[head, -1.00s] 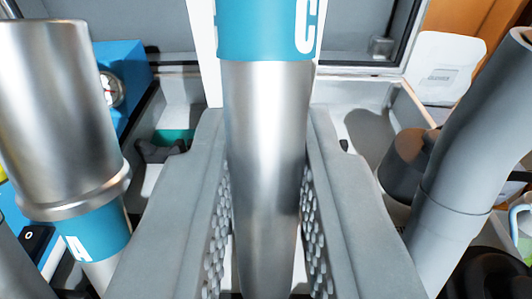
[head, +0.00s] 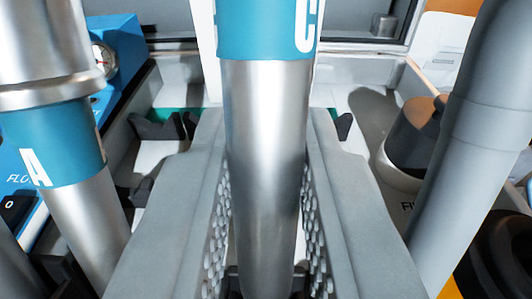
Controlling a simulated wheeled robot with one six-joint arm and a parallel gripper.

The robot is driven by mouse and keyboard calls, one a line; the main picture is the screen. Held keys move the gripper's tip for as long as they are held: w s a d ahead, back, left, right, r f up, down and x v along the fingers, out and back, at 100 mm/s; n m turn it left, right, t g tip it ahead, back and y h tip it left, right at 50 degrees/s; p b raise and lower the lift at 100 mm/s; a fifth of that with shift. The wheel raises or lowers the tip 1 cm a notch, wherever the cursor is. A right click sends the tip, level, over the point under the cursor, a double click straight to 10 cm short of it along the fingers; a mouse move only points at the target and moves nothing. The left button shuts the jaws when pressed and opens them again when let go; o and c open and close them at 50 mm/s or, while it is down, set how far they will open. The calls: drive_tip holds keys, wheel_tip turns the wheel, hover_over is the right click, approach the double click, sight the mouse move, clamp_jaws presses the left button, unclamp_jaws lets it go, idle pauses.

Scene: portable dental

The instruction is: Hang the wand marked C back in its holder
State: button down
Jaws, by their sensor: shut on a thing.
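The wand marked C (head: 265,110) is a silver metal tube with a teal band and a white letter C near the top of the head view. It stands roughly upright in the middle of the picture. My gripper (head: 265,210) is shut on it, with a studded pad against each side of the tube. The lower end of the wand is hidden low between the fingers. Dark forked holder pieces (head: 155,127) show beyond the left finger, and another dark prong (head: 343,126) shows beyond the right finger. Which holder belongs to C cannot be told.
A silver wand marked A (head: 60,140) stands close on the left. A thick grey tube (head: 480,120) rises close on the right. A blue box with a gauge (head: 118,50) is behind on the left. A dark-topped container (head: 415,135) stands at the right.

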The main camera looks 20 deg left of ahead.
drive_tip(key=shift+s+f, duration=0.1)
drive_tip(key=shift+f, duration=0.2)
drive_tip(key=shift+s+d+f, duration=0.1)
drive_tip(key=shift+s+f, duration=0.1)
drive_tip(key=shift+f, duration=0.3)
drive_tip(key=shift+s+f, duration=0.2)
drive_tip(key=shift+f, duration=0.3)
drive_tip(key=c, duration=1.3)
unclamp_jaws()
drive_tip(key=shift+o, duration=0.2)
drive_tip(key=v, duration=0.8)
